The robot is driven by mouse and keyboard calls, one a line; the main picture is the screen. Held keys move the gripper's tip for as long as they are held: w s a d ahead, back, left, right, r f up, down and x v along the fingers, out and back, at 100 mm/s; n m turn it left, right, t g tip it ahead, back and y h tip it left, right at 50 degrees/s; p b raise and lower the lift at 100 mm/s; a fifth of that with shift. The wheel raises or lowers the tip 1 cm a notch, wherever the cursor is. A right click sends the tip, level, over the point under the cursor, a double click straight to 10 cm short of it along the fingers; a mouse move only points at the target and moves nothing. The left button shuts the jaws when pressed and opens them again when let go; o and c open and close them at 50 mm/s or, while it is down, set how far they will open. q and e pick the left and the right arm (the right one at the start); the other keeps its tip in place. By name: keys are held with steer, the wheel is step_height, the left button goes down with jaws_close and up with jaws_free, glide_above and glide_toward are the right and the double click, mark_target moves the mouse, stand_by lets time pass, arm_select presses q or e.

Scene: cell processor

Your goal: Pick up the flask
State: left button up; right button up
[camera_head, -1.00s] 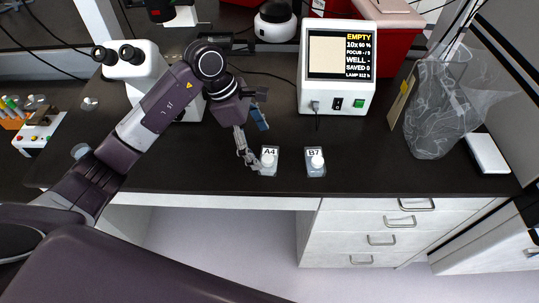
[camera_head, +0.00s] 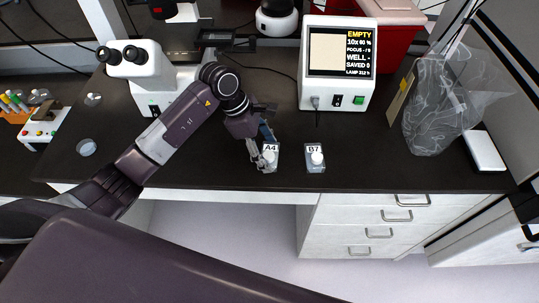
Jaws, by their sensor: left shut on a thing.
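Two small clear flasks with white caps are at the front of the black bench. The flask labelled A4 (camera_head: 271,158) is at my left gripper (camera_head: 264,156), whose fingers are shut on it. The gripper covers part of its left side. I cannot tell whether it is clear of the bench. The flask labelled B7 (camera_head: 316,160) stands upright to the right, apart from the gripper. My right gripper is not in view.
A white device with a screen reading EMPTY (camera_head: 338,62) stands behind the flasks. A white microscope (camera_head: 138,68) is at the left. A clear waste bag (camera_head: 432,112) stands at the right. The bench (camera_head: 220,176) is bare around B7 and along its front edge.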

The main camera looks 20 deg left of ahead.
arm_select(q)
steer(key=shift+c, duration=1)
steer(key=shift+r, duration=0.1)
steer(key=shift+r, duration=0.5)
step_height(320, 180, up, 19)
steer(key=b, duration=0.5)
